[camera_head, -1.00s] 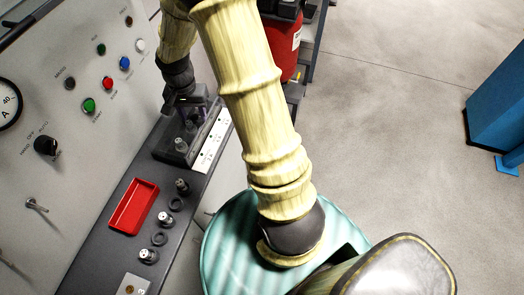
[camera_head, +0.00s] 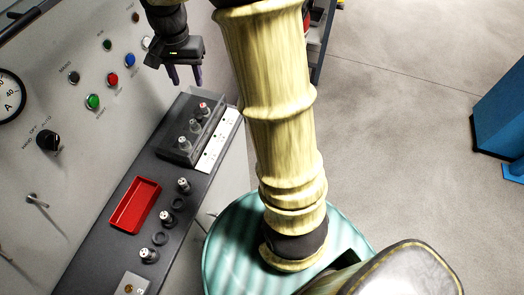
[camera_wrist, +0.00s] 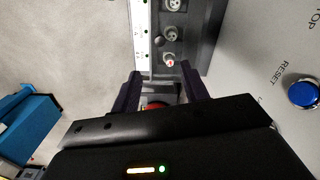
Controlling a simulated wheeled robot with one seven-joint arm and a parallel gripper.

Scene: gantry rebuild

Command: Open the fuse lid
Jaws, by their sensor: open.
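The fuse box (camera_head: 168,149) is a dark holder on the grey ledge, with several pale fuses (camera_head: 194,126) in a row. A see-through smoky lid (camera_head: 212,103) shows around the fuses; I cannot tell clearly how far it is raised. In the wrist view, fuses (camera_wrist: 170,35) show beyond the fingers, beside a dark panel-like part (camera_wrist: 208,30). My gripper (camera_head: 184,76) is open and empty, above and behind the fuse box, fingers pointing down. It also shows in the wrist view (camera_wrist: 160,82), with a gap between its two fingers.
A red tray (camera_head: 134,205) and several loose fuses and rings (camera_head: 166,218) lie on the ledge. A control panel with buttons (camera_head: 93,102) rises at left. A green ribbed drum (camera_head: 232,235) stands beside the ledge. A blue cabinet (camera_head: 500,110) is far right; floor between is clear.

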